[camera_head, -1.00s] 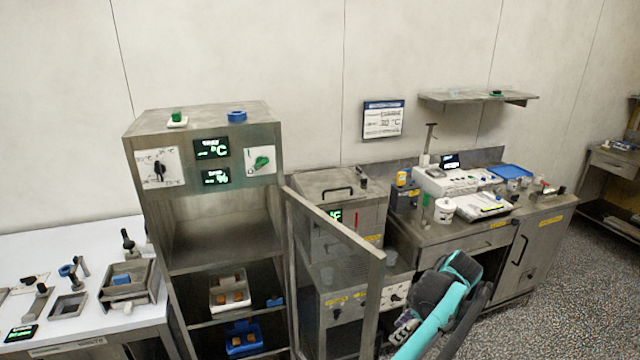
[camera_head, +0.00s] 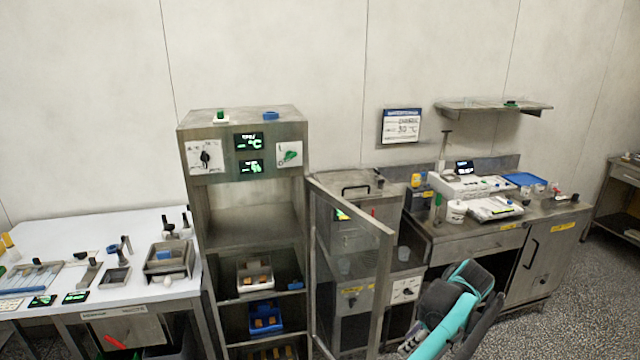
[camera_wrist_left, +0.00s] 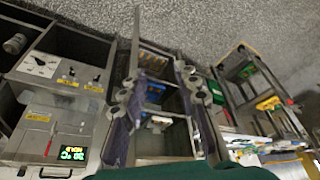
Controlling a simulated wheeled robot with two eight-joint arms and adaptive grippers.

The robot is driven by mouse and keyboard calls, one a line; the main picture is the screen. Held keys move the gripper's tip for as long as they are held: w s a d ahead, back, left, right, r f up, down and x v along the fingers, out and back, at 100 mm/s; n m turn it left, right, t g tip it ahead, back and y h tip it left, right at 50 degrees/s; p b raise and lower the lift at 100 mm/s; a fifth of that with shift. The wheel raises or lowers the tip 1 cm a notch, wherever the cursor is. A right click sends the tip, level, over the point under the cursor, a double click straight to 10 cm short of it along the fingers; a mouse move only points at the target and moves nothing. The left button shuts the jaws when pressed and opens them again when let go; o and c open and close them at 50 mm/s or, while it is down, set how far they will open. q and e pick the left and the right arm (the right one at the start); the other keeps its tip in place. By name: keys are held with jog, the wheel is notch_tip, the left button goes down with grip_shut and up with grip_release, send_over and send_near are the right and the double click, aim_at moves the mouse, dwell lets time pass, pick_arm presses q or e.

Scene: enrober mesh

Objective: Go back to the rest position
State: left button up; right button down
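My left arm, with teal and dark links, is at the lower right of the head view, in front of the steel counter. Its gripper (camera_head: 410,339) shows only in small part beside the teal link. In the left wrist view the two fingers of the left gripper (camera_wrist_left: 160,78) stand apart with nothing between them. Shelves with a blue tray and a white tray show beyond the fingers. My right gripper is in neither view.
A tall steel cabinet (camera_head: 190,222) has its door (camera_head: 381,285) swung open, near my left arm. The white table (camera_head: 60,234) with tools stands left. The steel counter (camera_head: 468,243) holds a scale and cups. Speckled floor (camera_head: 567,315) is clear at the right.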

pick_arm(q)
jog(key=s+a+r+m+h, duration=0.1)
jog(key=a+r+m, duration=0.15)
jog(key=a, duration=0.55)
jog(key=s+a+r+m+t+h, duration=0.1)
jog(key=s+a+r, duration=0.15)
jog(key=a, duration=0.55)
jog(key=s+a+r+m+h, duration=0.1)
jog(key=a+r+m, duration=0.15)
jog(key=a, duration=0.55)
jog(key=s+a+f+m+t, duration=0.2)
jog(key=s+a+f, duration=0.1)
jog(key=s+a, duration=0.4)
jog(key=s+a+f+m+t+b, duration=0.1)
jog(key=s+a+f+m, duration=0.2)
jog(key=s+a, duration=0.5)
jog(key=shift+s+a+f+t, duration=0.25)
jog(key=shift+a+f+t, duration=0.2)
jog(key=shift+f, duration=0.25)
